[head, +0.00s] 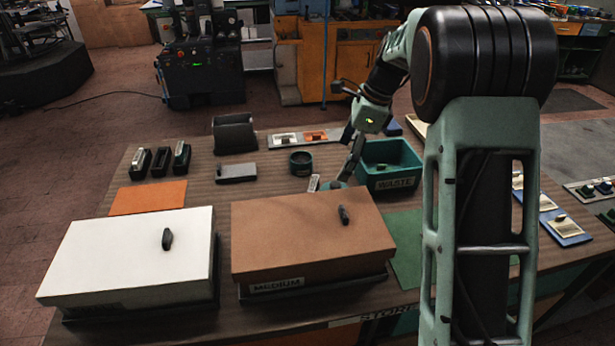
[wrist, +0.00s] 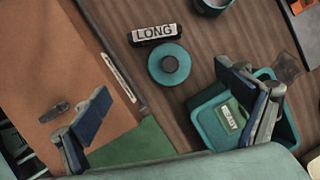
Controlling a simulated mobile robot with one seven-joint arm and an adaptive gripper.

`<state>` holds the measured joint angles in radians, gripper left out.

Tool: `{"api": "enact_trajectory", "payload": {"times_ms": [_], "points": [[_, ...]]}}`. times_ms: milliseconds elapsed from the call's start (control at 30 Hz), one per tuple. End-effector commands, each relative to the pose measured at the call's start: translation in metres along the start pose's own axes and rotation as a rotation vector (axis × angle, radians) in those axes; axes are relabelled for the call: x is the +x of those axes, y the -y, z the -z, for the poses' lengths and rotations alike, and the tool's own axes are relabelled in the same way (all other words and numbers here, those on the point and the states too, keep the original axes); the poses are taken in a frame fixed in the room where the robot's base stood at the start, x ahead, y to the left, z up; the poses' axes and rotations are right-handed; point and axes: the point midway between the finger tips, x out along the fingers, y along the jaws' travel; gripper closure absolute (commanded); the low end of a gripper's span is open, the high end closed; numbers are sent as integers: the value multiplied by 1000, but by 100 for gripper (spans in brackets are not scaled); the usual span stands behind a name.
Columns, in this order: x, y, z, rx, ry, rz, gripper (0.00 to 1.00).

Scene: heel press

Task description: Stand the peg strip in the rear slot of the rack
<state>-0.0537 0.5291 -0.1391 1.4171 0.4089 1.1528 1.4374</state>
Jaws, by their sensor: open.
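I cannot surely pick out the peg strip or the rack in either view. My gripper (head: 343,176) reaches down over the table behind the brown MEDIUM box. In the wrist view my gripper (wrist: 172,108) is open, its blue-padded fingers wide apart with nothing between them. A teal disc with a raised hub (wrist: 169,64) lies below and beyond the fingers. Next to it is a dark block with a white LONG label (wrist: 153,34). The teal WASTE bin (head: 390,163) stands just right of my gripper; a green labelled piece (wrist: 230,115) shows inside it in the wrist view.
The white-lidded box (head: 130,250) and brown-lidded MEDIUM box (head: 305,235) fill the table's front. Black holders (head: 160,162), a dark curved stand (head: 234,134), a grey block (head: 236,172) and a dark cup (head: 301,162) stand behind. The orange mat (head: 149,197) is bare.

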Motion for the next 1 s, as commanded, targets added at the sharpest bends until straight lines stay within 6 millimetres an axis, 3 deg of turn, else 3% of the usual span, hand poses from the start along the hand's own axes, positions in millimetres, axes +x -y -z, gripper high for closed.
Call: {"api": "enact_trajectory", "payload": {"times_ms": [100, 200, 400, 667, 1000], "points": [[12, 0, -20, 87, 67, -26, 7], [25, -1, -27, 113, 88, -36, 7], [57, -2, -30, 114, 87, -36, 7], [78, -1, -32, 112, 86, -34, 7], [120, 0, -36, 111, 85, -32, 7]]}}
